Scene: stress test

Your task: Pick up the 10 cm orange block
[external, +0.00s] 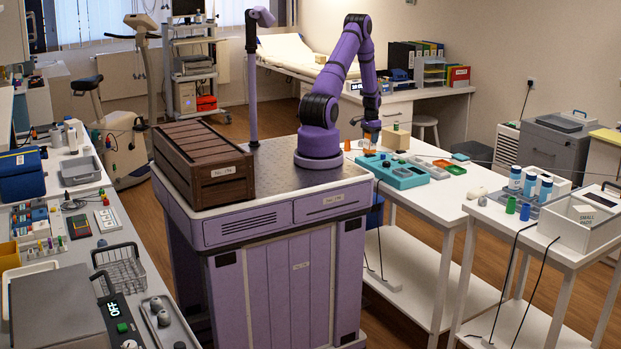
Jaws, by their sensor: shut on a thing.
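My purple arm reaches right from the top of my base, and its gripper (371,136) points down over the white table at the centre right. The gripper is shut on an orange block (372,125), of which only a small part shows between the dark fingers. The block's size cannot be judged here. I cannot tell whether it is clear of the things below.
A teal tray (405,178) lies close below the gripper, with grey, green and orange trays to its right. A beige block (396,138) stands just behind. Bottles (515,178) stand further right.

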